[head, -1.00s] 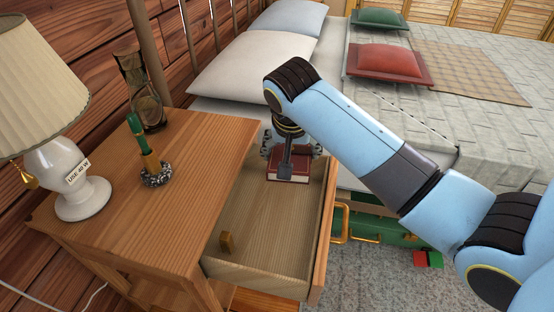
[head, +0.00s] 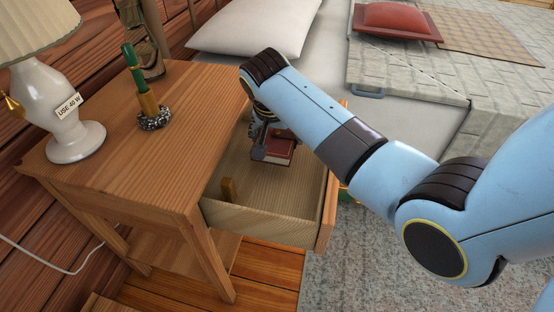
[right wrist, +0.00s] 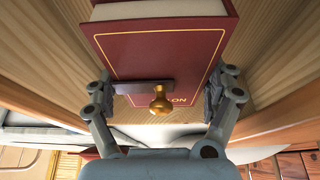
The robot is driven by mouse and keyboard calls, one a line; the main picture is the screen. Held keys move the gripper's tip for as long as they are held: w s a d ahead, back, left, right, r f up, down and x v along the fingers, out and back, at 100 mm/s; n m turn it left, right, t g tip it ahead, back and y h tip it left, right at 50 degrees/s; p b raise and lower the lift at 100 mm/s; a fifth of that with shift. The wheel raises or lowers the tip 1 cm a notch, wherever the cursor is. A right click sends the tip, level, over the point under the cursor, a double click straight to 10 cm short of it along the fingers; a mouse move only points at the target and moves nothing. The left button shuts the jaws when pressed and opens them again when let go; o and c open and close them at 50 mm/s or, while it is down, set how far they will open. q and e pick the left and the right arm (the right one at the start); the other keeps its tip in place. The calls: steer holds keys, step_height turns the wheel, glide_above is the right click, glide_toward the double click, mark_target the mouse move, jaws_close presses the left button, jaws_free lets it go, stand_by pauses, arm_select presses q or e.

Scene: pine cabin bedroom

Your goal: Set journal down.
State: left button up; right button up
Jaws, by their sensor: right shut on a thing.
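The journal is a dark red book (head: 284,149) with a gold border line. It is inside the open drawer (head: 270,219), toward its far end. In the right wrist view the red cover (right wrist: 150,55) fills the upper middle, with pale pages at the top. My right gripper (head: 266,138) reaches down into the drawer at the journal. In the right wrist view its fingers (right wrist: 162,92) are on the book's two sides, shut on it. A brass knob (right wrist: 161,100) and a dark bar show before the cover. Whether the journal touches the drawer floor is unclear. My left gripper is out of view.
A small wooden block (head: 229,190) stands in the drawer's near part. The bed (head: 410,95) lies beyond.

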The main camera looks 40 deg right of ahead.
step_height(320, 180, down, 2)
steer(key=shift+f+b, duration=0.25)
steer(key=shift+b, duration=0.1)
step_height(320, 180, down, 4)
steer(key=shift+r+b, duration=0.25)
steer(key=shift+b, duration=0.55)
steer(key=shift+r, duration=0.1)
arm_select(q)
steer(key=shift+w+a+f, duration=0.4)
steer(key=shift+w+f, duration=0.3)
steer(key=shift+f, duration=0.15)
arm_select(e)
steer(key=o, duration=1.3)
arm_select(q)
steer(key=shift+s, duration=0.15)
